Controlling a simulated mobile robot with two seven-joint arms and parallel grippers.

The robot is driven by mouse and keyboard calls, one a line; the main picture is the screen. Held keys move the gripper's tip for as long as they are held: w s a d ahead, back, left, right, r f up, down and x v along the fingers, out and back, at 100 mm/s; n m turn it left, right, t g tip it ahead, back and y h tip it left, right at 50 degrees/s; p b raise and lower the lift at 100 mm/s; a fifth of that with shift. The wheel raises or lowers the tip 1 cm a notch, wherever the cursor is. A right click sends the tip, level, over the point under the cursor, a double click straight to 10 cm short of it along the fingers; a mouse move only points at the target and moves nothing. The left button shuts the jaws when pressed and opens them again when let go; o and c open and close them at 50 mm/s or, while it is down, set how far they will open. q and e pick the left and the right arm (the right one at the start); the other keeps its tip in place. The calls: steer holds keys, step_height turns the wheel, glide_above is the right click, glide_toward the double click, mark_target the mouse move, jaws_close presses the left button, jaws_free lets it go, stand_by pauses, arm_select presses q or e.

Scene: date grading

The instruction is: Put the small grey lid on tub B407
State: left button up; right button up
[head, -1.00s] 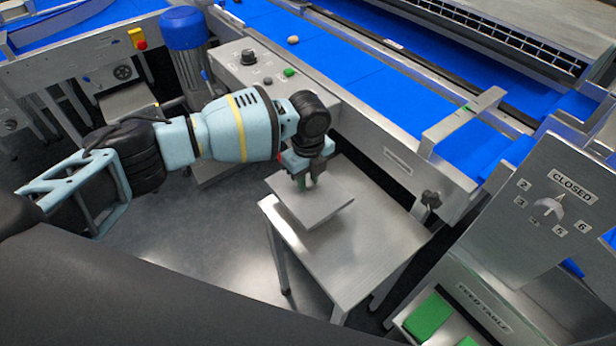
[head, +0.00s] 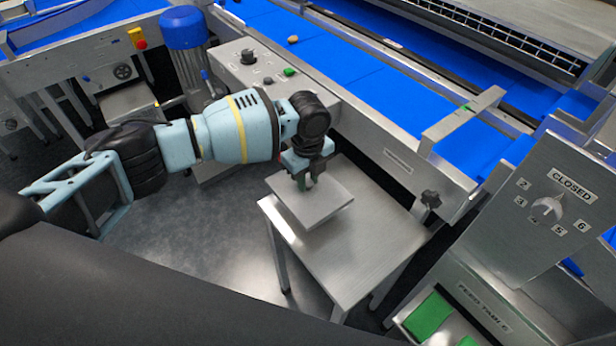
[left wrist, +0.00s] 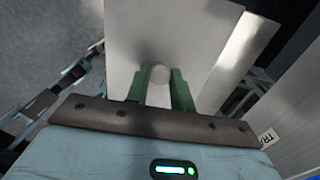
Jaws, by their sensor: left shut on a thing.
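A square light-grey lid (head: 328,205) shows in the head view, just over the small steel table. In the left wrist view the green fingers of the left gripper (left wrist: 160,82) are shut on the round knob (left wrist: 160,72) of the lid (left wrist: 145,40). The lid looks roughly level. I cannot tell whether it touches what is below it. No tub and no label B407 can be made out. My right gripper is not in view.
The steel table (head: 350,262) has bare top at its front and right. A blue conveyor (head: 350,75) with a steel side frame runs behind it. A panel marked CLOSED (head: 560,185) and a feed table with green pieces (head: 428,318) stand at the right.

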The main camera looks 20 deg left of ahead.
arm_select(q)
steer(key=shift+f, duration=0.6)
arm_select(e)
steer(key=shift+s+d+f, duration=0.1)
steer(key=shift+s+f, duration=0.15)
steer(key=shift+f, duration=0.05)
arm_select(q)
steer(key=o, duration=1.5)
steer(key=shift+c, duration=0.2)
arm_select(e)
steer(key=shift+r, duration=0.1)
arm_select(q)
steer(key=shift+r+p, duration=0.5)
steer(key=shift+r, duration=1.2)
steer(key=shift+r+p, duration=0.65)
steer(key=shift+r, duration=1.2)
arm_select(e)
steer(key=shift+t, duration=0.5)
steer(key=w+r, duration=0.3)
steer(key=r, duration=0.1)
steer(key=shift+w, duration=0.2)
arm_select(q)
steer(key=shift+f, duration=0.1)
